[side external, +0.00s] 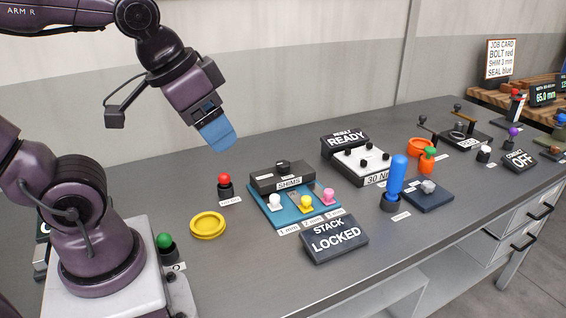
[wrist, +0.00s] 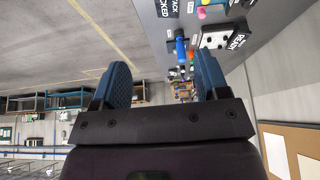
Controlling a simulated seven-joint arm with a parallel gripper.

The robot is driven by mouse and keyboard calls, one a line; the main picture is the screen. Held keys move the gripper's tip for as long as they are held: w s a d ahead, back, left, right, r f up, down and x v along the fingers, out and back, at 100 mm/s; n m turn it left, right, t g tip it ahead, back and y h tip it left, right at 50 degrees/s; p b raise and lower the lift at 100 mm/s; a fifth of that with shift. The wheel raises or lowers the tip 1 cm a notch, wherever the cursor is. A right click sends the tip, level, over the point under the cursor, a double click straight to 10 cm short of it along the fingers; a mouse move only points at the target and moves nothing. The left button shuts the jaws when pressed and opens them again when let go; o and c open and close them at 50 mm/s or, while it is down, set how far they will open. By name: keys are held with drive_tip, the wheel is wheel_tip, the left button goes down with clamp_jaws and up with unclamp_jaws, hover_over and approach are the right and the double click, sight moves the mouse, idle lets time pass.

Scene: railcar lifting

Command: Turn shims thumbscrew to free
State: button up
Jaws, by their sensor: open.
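The SHIMS unit (side external: 282,179) is a dark block on a blue base in the middle of the bench. Its thumbscrew (side external: 283,164) looks like the small black knob on top. White (side external: 274,201), yellow (side external: 306,202) and pink (side external: 328,195) knobs stand along its front, above the 1, 2 and 3 mm labels. A sign (side external: 336,239) in front reads STACK LOCKED. My gripper (side external: 218,138) hangs above and left of the unit, well clear of it. In the wrist view its blue fingers (wrist: 163,80) are apart with nothing between them; the thumbscrew is not visible there.
A red-topped post (side external: 225,184) and yellow ring (side external: 208,225) stand left of the unit. The air above the unit is free.

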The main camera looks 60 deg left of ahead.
drive_tip(key=w+a+f+n+g, duration=0.2)
drive_tip(key=w+a+f+g, duration=0.25)
drive_tip(key=w+a, duration=0.75)
drive_tip(key=m, duration=0.6)
approach(282, 163)
drive_tip(key=shift+g, duration=0.35)
drive_tip(key=f, duration=0.9)
drive_tip(key=shift+w+f, duration=0.2)
drive_tip(key=shift+w, duration=0.15)
drive_tip(key=c, duration=0.9)
